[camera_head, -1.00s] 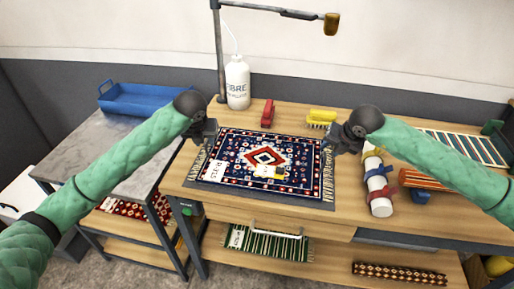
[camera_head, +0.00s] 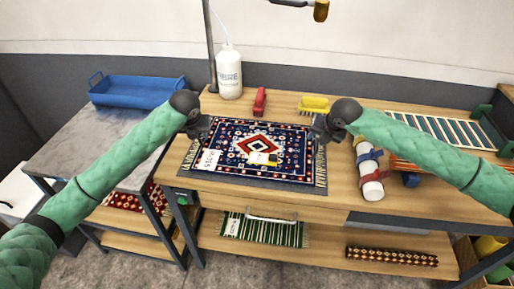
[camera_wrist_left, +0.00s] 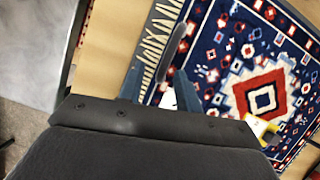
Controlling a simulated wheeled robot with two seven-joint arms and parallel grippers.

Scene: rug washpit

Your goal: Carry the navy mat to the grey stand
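The navy mat (camera_head: 275,166) has a red and white medallion, pale fringes at both ends and a white tag. It lies flat on the wooden bench, with a dark grey border showing along its front. The grey stand (camera_head: 85,148), with a stone-like top, stands left of the bench. My left gripper (camera_head: 202,127) is at the mat's left end; in the left wrist view its fingers (camera_wrist_left: 160,88) are apart above the fringed edge, with nothing visibly held. My right gripper (camera_head: 320,130) is at the mat's right end. Its fingers are too small and dark to read.
A blue tray (camera_head: 135,93) sits at the back of the stand; its front top is clear. A white bottle (camera_head: 229,75), red brush (camera_head: 259,101) and yellow brush (camera_head: 313,103) are behind the mat. A strapped white roll (camera_head: 370,180) lies to the right.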

